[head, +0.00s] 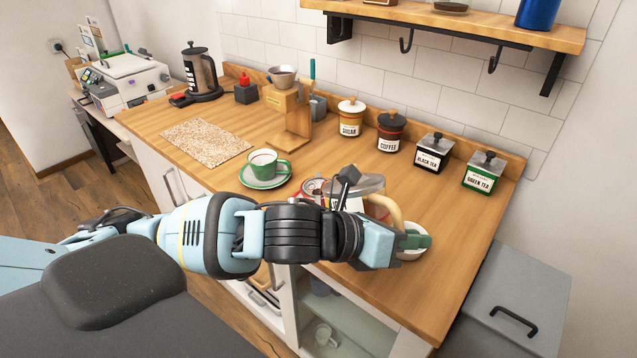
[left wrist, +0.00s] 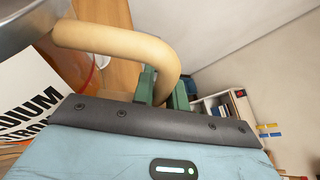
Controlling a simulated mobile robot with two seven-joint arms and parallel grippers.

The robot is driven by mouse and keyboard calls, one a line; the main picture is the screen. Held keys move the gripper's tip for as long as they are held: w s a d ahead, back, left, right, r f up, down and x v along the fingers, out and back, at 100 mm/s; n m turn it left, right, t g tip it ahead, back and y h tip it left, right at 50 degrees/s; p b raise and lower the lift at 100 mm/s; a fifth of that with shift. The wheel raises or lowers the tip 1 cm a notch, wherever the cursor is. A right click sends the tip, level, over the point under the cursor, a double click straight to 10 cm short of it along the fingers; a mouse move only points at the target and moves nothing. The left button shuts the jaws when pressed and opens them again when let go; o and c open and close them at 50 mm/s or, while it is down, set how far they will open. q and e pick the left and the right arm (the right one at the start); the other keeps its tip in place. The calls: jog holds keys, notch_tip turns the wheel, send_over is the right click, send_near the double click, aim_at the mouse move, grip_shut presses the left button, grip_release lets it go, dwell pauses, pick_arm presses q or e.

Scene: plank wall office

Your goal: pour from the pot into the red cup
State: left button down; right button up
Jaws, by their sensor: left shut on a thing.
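The pot (head: 368,184) is a grey metallic vessel with a beige curved handle (head: 385,208), mostly behind my left arm. My left gripper (head: 413,240) has green fingers shut on that handle. In the left wrist view the handle (left wrist: 120,42) runs from the pot's grey rim (left wrist: 25,14) down between the fingers (left wrist: 164,88). I cannot tell how far the pot is tilted. My right gripper is out of view.
A green cup (head: 270,165) stands on a saucer left of the pot. The sugar (head: 350,118), coffee (head: 390,132), black tea (head: 432,153) and green tea (head: 482,174) containers line the wall.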

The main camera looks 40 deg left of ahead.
pick_arm(q)
jog(key=shift+a+r, duration=0.15)
jog(key=shift+r, duration=0.1)
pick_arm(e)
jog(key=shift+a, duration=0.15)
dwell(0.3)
